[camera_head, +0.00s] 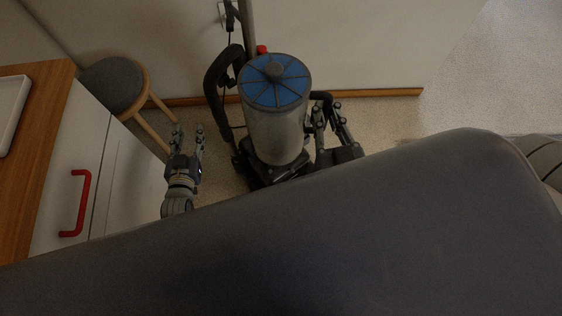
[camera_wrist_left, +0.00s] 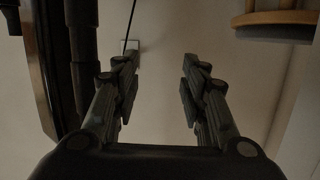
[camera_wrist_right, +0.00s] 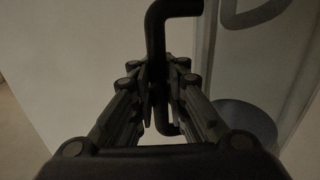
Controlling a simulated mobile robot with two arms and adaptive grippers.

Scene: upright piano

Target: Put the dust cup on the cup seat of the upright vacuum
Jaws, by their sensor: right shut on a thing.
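The dust cup (camera_head: 275,130) is a clear grey cylinder with a blue ribbed lid. It stands roughly upright at the centre of the head view. My right gripper (camera_head: 328,107) is at its right side, shut on its black bent handle, which passes between the fingers in the right wrist view (camera_wrist_right: 158,60). The upright vacuum (camera_head: 220,85) is behind and left of the cup, with a black hose and pole; its black base (camera_head: 268,178) shows below the cup. The cup seat is hidden, so I cannot tell whether the cup touches it. My left gripper (camera_head: 187,132) is open and empty, left of the vacuum.
A round stool (camera_head: 113,85) with wooden legs stands at the back left. A white cabinet (camera_head: 120,185) with a red handle (camera_head: 82,203) and wooden top is at the left. A wall with a wooden skirting board (camera_head: 385,92) is behind. Clear floor lies to the right.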

